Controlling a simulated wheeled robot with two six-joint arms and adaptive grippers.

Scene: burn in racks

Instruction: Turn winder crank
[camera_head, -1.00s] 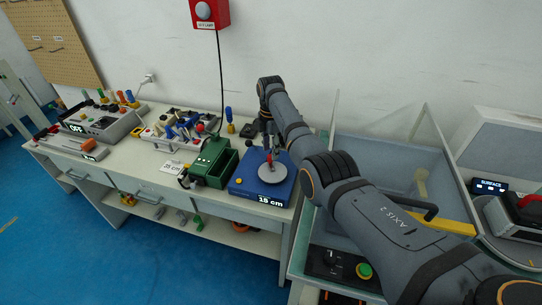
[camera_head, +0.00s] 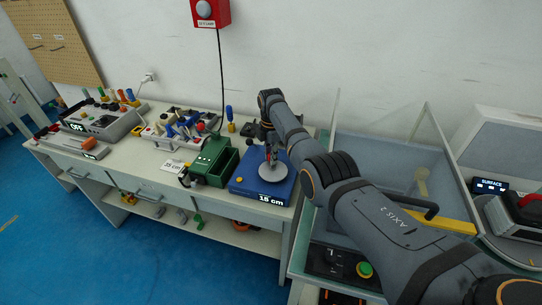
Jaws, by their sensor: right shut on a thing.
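The winder is a blue box (camera_head: 243,188) on the bench with a grey disc (camera_head: 273,173) on top and a front display that seems to read 15 cm. My right gripper (camera_head: 271,156) reaches down over the disc from behind and is shut on the crank knob. The fingers mostly hide the knob; only a little red shows there. My left gripper is not in view.
A green box (camera_head: 214,164) with an open bin stands just left of the winder. A white card (camera_head: 173,167) reading 25 cm lies nearby. A glass-walled tank (camera_head: 390,165) stands to the right.

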